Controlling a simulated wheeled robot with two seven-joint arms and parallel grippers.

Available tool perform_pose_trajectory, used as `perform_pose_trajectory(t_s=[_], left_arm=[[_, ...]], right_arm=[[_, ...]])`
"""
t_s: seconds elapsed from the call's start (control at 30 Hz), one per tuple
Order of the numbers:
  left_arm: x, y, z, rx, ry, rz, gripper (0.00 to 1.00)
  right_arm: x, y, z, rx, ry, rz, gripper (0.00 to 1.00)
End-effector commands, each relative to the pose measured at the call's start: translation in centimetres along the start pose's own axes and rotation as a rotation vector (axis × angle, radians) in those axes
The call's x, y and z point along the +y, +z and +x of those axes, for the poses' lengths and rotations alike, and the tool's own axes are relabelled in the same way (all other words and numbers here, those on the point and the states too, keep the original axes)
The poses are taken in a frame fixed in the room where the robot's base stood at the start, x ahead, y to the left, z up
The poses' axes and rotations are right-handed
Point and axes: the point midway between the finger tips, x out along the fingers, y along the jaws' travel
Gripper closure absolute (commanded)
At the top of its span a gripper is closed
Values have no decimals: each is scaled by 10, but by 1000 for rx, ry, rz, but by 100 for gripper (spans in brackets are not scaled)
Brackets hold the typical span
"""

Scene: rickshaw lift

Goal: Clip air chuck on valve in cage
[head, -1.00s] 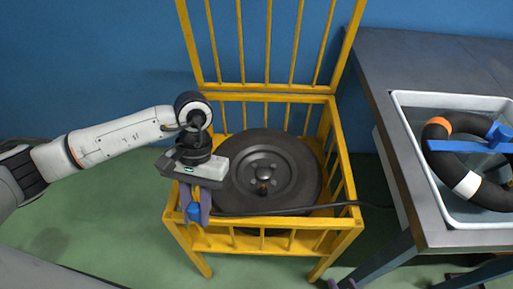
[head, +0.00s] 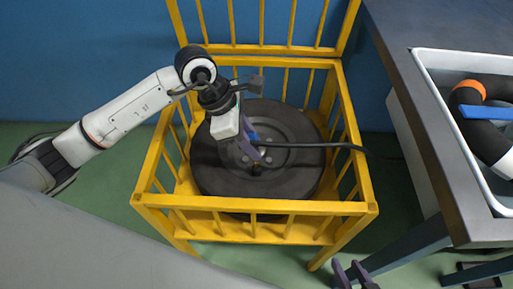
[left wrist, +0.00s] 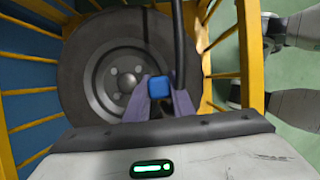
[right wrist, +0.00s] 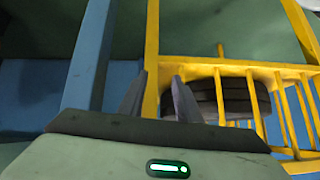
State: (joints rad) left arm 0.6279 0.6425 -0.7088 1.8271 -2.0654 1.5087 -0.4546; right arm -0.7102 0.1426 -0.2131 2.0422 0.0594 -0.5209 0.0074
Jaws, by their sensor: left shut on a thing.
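The yellow cage (head: 300,205) stands with its barred lid raised. The dark wheel (head: 300,165) lies flat inside; it also fills much of the left wrist view (left wrist: 75,75). My left gripper (head: 250,150) is over the wheel near its hub, shut on the blue air chuck (left wrist: 160,85). A black hose (head: 310,145) runs from the chuck to the right over the cage side. The valve is hidden or too small to make out. My right gripper (head: 355,274) is low in front of the cage's right corner; its fingers (right wrist: 158,98) are apart and empty.
A grey bench (head: 390,75) stands right of the cage, with a white tray (head: 432,75) holding a dark ring tube (head: 485,135) with orange and white bands. The cage's front rail (head: 240,204) and side bars surround the wheel. Green floor is free at left.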

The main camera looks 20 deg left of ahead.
Motion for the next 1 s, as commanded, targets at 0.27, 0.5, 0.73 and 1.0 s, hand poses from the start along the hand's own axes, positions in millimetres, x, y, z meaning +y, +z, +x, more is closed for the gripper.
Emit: perform_pose_trajectory(t_s=[0.27, 0.5, 0.73, 1.0], left_arm=[[18, 6, 11, 2, 118, -283, 100], [19, 4, 18, 3, 126, -310, 100], [18, -4, 35, 3, 125, -308, 100], [18, -11, 52, 3, 125, -307, 100]], right_arm=[[1, 4, 10, 12, -4, -5, 69], [2, 7, 13, 14, -4, -3, 69], [1, 9, 19, 31, -8, 8, 69], [-1, 14, 20, 43, -14, 28, 69]])
